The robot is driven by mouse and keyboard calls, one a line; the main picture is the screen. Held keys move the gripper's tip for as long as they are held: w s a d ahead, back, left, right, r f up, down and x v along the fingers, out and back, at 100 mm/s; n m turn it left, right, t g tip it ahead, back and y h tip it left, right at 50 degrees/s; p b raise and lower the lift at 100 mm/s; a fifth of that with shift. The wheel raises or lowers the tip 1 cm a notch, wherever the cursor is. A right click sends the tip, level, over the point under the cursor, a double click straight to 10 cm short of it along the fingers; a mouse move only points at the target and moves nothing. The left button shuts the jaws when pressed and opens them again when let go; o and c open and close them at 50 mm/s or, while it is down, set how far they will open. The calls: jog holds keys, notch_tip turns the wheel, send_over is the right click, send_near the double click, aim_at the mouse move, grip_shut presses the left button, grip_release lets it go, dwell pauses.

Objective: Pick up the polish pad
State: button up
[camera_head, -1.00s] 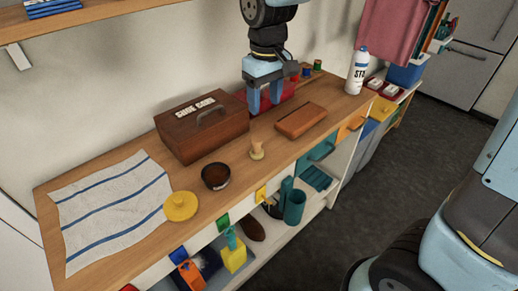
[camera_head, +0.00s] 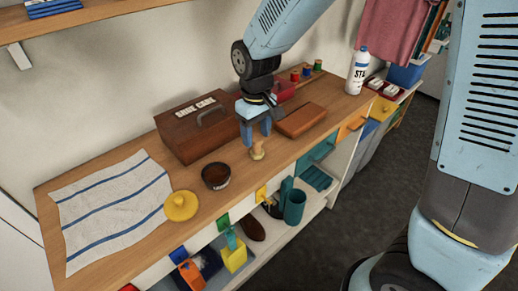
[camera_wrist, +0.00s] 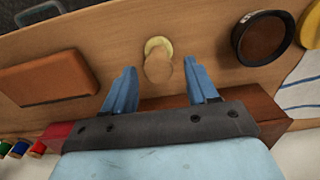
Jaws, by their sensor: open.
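The polish pad (camera_head: 257,153), a small piece with a pale wooden knob, stands upright near the bench's front edge. In the wrist view its knob (camera_wrist: 160,70) is seen from above, with a yellowish round base (camera_wrist: 157,45) partly showing. My gripper (camera_head: 256,141) is open and points down just above it. In the wrist view the open fingers (camera_wrist: 162,68) lie to either side of the knob, with gaps on both sides. I see no contact; the exact height between the fingertips and the knob is hard to tell.
The brown shoe care box (camera_head: 190,140) stands behind, with a brown block (camera_head: 301,120) to the right. A striped cloth (camera_head: 105,215) covers the left end.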

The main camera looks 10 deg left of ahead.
aim_at(257, 138)
jog(key=shift+w+f, duration=0.1)
jog(key=shift+f, duration=2.15)
jog(key=shift+c, duration=0.4)
jog(key=c, duration=0.8)
jog(key=shift+r, duration=0.5)
notch_tip(257, 138, up, 2)
jog(key=shift+d+r, duration=0.1)
jog(key=shift+r, duration=0.15)
jog(key=s+d+r, duration=0.9)
jog(key=s, duration=0.1)
jog(key=shift+s+d+r, duration=0.15)
jog(key=shift+s+r, duration=0.05)
jog(key=shift+r, duration=0.05)
